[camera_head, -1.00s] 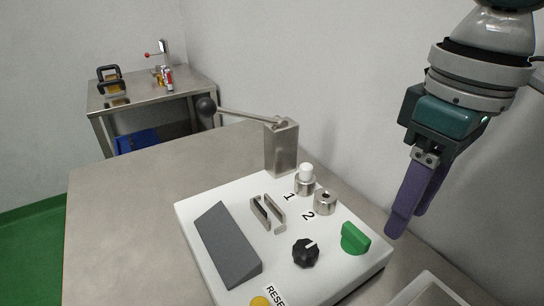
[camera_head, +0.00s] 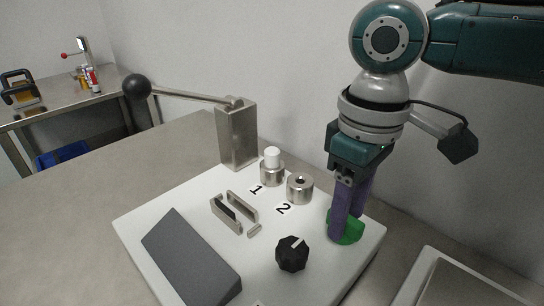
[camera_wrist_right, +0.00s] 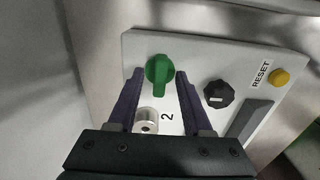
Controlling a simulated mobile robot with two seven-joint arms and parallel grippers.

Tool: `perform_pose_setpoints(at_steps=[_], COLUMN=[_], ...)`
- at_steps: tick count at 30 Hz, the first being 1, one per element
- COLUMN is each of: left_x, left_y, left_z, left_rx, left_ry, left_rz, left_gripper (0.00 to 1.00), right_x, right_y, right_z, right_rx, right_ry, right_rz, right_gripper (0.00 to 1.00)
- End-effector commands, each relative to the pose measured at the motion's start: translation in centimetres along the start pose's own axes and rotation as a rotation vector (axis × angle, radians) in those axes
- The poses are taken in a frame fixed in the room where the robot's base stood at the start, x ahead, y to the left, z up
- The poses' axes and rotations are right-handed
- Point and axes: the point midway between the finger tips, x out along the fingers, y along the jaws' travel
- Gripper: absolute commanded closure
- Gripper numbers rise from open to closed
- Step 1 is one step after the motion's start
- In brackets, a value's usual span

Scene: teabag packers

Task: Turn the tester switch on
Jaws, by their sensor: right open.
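The tester is a white box (camera_head: 190,217) on the steel table. Its green rotary switch (camera_head: 348,236) sits at the right corner of the top, partly hidden behind my fingers. In the right wrist view the green switch (camera_wrist_right: 158,70) shows its raised grip between and just beyond my fingertips. My right gripper (camera_head: 347,232) points down at the switch with purple fingers. The right gripper (camera_wrist_right: 155,75) is open, one finger on each side of the switch; I cannot tell whether they touch it. My left gripper is not in view.
A black knob (camera_head: 292,254), a grey sloped block (camera_head: 190,258), slotted metal plates (camera_head: 235,212) and two metal sockets, the one by 2 empty (camera_head: 300,188), are on the box. A lever post (camera_head: 237,135) stands behind. A metal tray (camera_head: 455,280) lies at right.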

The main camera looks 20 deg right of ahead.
Motion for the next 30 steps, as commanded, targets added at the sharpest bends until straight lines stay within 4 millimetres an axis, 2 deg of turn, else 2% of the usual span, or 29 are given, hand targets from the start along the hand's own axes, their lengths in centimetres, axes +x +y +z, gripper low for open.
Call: perform_pose_setpoints(at_steps=[8,21,30], left_x=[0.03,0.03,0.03], left_y=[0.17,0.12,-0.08], left_z=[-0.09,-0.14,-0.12], left_rx=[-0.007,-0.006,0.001], left_ry=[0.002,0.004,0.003], left_rz=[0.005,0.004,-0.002], left_gripper=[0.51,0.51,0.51], right_x=[0.24,0.21,0.2], right_y=[-0.02,-0.02,-0.01], right_z=[0.01,0.0,0.0], right_rx=[-0.001,-0.001,-0.001], right_ry=[0.0,0.0,0.0], right_rz=[0.0,0.0,0.0], right_gripper=[0.5,0.98,1.0])
